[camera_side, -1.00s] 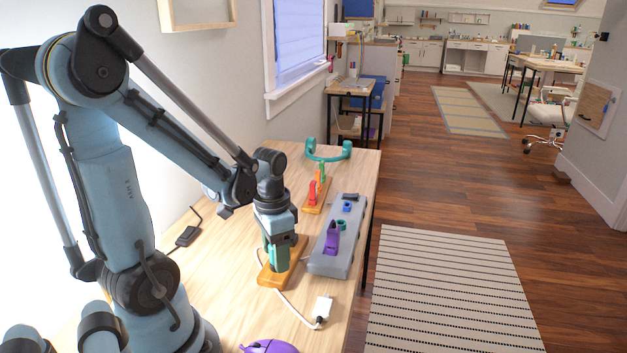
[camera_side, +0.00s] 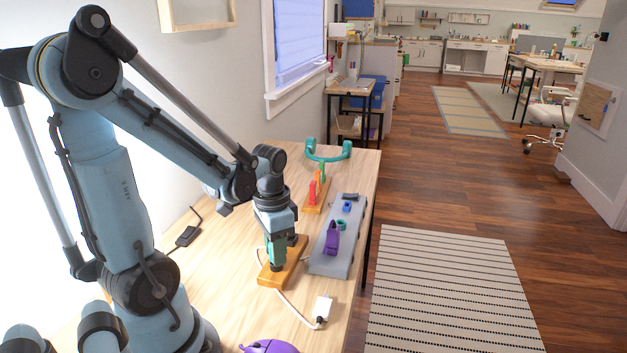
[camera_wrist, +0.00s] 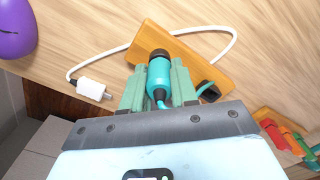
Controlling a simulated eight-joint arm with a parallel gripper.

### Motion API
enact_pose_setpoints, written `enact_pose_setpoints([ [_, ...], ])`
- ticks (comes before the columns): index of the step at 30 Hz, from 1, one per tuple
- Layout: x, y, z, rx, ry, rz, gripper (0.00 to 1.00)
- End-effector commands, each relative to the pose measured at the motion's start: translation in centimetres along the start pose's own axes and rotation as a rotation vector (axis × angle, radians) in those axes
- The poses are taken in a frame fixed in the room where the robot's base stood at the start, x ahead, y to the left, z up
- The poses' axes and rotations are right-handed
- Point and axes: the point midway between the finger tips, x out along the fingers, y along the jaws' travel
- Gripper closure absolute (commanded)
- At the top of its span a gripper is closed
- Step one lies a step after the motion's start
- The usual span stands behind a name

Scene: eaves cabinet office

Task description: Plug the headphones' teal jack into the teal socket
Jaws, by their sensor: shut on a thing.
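My gripper (camera_side: 277,256) is shut on the teal jack, its green fingers on either side of the jack body. In the wrist view my gripper (camera_wrist: 160,88) holds the teal jack (camera_wrist: 159,75), with its dark end pointing away from the palm. The jack is over the orange wooden holder (camera_side: 283,272); whether it touches the wood is unclear. The teal socket (camera_side: 342,225) is a ring on the grey socket strip (camera_side: 329,262), right of my gripper.
A purple piece (camera_side: 331,239) stands on the strip, with a blue socket (camera_side: 346,207) farther back. A rack with red and green pieces (camera_side: 314,192) stands behind. A white plug (camera_side: 323,308) and its cable lie in front. A purple object (camera_side: 268,347) sits at the near edge.

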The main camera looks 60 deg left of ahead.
Motion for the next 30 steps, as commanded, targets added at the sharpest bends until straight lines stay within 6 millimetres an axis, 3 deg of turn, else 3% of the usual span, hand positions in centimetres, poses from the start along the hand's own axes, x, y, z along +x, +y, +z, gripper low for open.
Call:
enact_pose_setpoints([
  [11,-3.8,0.2,0.1,0.002,0.0,0.001,1.0],
  [21,-7.8,7.4,0.3,0.01,0.0,0.001,1.0],
  [30,-10.0,10.9,0.3,0.005,0.0,0.001,1.0],
])
